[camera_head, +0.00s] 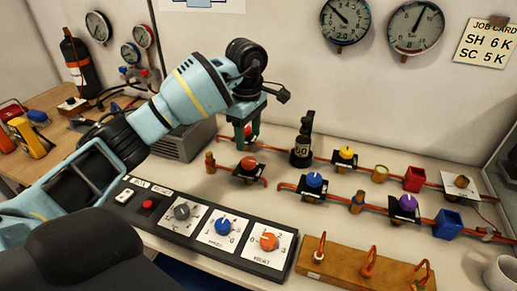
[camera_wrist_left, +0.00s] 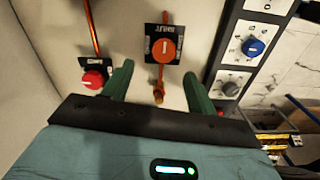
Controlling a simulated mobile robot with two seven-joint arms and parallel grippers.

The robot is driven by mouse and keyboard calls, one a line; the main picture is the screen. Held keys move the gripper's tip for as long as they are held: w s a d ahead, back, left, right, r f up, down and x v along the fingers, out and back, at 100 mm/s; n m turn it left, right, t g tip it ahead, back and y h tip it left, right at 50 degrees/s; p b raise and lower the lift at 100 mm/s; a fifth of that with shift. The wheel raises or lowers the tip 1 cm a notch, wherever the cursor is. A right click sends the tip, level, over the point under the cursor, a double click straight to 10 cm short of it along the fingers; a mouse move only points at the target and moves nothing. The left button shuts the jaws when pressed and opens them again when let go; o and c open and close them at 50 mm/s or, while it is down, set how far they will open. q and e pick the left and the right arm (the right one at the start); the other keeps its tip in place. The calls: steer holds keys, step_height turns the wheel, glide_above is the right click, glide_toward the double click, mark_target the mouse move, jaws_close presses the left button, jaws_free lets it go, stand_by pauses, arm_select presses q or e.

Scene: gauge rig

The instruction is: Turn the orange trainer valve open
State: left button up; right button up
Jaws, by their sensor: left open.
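The orange trainer valve (camera_head: 249,163) is a round orange knob on a black plate, set in a copper pipe on the bench. In the left wrist view the orange knob (camera_wrist_left: 164,49) has a white mark lined up with the word SHUT on the plate. My left gripper (camera_head: 246,136) has green fingers pointing down, behind and above the valve in the head view. In the left wrist view the gripper (camera_wrist_left: 159,70) is open and empty, and the knob lies just beyond the fingertips, apart from them. My right gripper is not in view.
A red knob (camera_wrist_left: 94,79) sits beside the left finger. A control panel (camera_head: 207,227) with grey, blue and orange knobs is in front. Blue (camera_head: 314,180), yellow (camera_head: 346,152) and purple (camera_head: 408,202) valves stand further right.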

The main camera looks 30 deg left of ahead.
mark_target(248, 160)
arm_select(q)
steer(key=shift+s+r, duration=0.1)
steer(key=shift+s, duration=0.35)
steer(key=shift+f, duration=0.3)
steer(key=shift+w+f, duration=0.1)
steer(key=shift+f, duration=3.5)
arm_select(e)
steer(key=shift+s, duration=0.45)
arm_select(q)
steer(key=shift+c, duration=0.4)
steer(key=c, duration=0.9)
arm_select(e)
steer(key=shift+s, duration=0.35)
